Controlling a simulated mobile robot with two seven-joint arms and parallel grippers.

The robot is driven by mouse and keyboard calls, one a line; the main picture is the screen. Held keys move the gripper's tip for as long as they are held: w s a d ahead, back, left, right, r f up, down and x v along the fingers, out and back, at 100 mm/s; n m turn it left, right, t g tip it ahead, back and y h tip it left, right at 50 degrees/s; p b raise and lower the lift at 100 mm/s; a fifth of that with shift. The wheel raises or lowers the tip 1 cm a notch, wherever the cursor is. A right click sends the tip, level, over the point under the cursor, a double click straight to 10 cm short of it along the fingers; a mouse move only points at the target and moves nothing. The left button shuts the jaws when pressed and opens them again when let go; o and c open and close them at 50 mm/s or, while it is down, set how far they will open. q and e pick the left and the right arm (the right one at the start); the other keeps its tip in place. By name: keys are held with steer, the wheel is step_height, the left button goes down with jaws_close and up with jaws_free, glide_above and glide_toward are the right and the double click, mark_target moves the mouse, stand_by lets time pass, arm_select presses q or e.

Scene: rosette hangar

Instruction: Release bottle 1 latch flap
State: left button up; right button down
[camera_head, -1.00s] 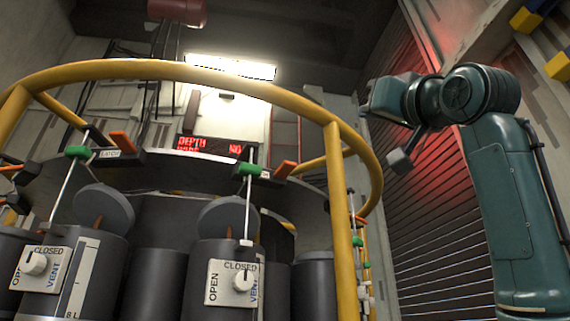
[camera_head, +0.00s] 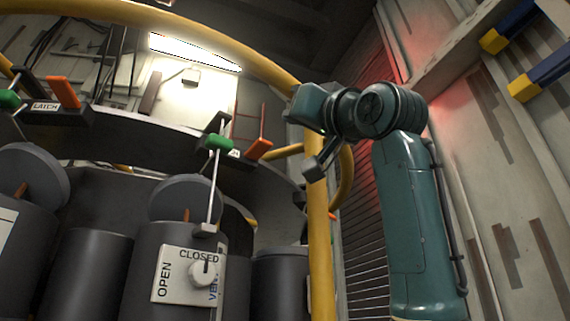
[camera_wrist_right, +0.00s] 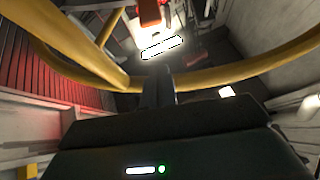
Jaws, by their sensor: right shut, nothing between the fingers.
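Dark grey bottles stand in a round rack. One bottle (camera_head: 140,265) carries a white OPEN/CLOSED plate with a round knob (camera_head: 205,271). Above it, an orange flap (camera_head: 260,149) stands tilted up beside a green-gripped rod (camera_head: 219,143). Another orange flap (camera_head: 65,92) stands at the left by a LATCH label (camera_head: 45,106) and a green grip (camera_head: 8,99). I cannot tell which bottle is number 1. My right gripper (camera_head: 315,170) is shut and empty, in front of the yellow post in the picture, right of the nearer flap. Its shut fingers show in the wrist view (camera_wrist_right: 160,86). My left gripper is out of view.
A yellow rail (camera_head: 215,38) arches over the rack, with a yellow post (camera_head: 320,240) on the right. The wrist view shows the yellow rail (camera_wrist_right: 235,75) beyond the fingers. A shutter and a panelled wall (camera_head: 500,170) stand at the right.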

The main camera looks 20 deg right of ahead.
mark_target(258, 150)
steer(key=p+x, duration=0.5)
steer(key=x, duration=0.3)
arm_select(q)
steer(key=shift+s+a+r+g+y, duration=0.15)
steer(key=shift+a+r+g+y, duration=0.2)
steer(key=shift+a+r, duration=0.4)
arm_select(e)
steer(key=shift+w+a+f, duration=0.1)
steer(key=shift+w+f, duration=0.05)
steer(key=shift+f, duration=0.75)
steer(key=shift+w+f, duration=0.1)
steer(key=shift+f, duration=0.8)
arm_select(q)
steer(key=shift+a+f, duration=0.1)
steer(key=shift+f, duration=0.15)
